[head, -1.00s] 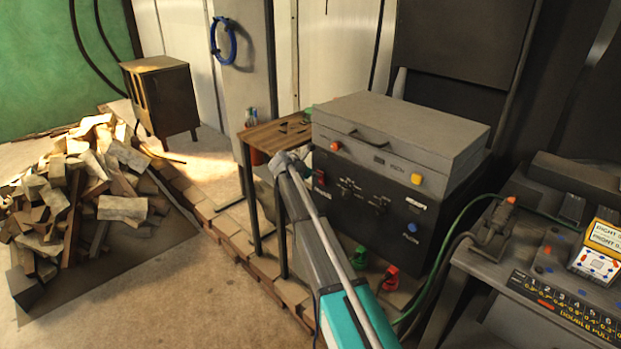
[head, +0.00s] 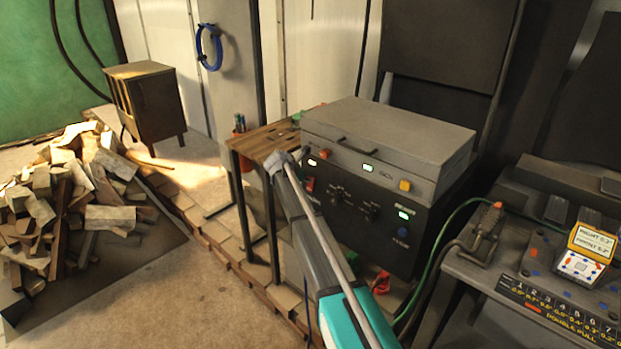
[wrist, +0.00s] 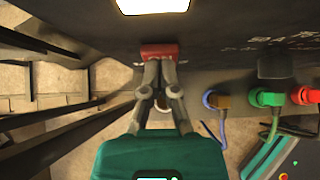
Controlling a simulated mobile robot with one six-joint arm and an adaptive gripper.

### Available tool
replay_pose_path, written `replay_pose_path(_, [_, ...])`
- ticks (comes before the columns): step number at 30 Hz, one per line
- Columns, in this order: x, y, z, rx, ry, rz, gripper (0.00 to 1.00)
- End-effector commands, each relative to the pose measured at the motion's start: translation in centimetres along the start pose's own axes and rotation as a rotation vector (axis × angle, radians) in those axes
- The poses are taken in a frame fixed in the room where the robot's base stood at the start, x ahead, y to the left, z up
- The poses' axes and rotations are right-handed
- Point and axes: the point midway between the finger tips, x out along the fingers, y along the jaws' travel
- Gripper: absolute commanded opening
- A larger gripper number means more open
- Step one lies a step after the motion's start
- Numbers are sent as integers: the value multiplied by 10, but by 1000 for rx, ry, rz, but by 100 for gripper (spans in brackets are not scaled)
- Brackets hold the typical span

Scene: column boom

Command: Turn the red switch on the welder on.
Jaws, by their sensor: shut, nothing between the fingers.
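The welder (head: 375,235) is a black box with a grey top, standing right of a small wooden table. Its red switch (head: 310,184) is on the left of the front panel, beside my arm in the head view. Small displays and lamps on the welder glow whitish green. In the wrist view the red switch (wrist: 159,51) is straight ahead, below a bright lit panel (wrist: 152,6). My gripper (wrist: 160,63) is shut and empty, its fingertips at the lower edge of the switch. Whether they touch it is hard to tell.
The wooden table (head: 262,140) stands close left of the welder. Blue, green and red plugs (wrist: 268,97) stick out low on the welder's front. A control desk (head: 530,270) with cables is at the right. A wood pile (head: 75,190) lies far left.

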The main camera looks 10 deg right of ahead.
Motion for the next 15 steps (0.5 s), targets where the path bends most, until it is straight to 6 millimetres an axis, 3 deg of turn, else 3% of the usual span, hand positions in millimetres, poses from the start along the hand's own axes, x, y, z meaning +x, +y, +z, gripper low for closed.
replay_pose_path(15, [-11, 5, 0, -7, -4, 8, 0])
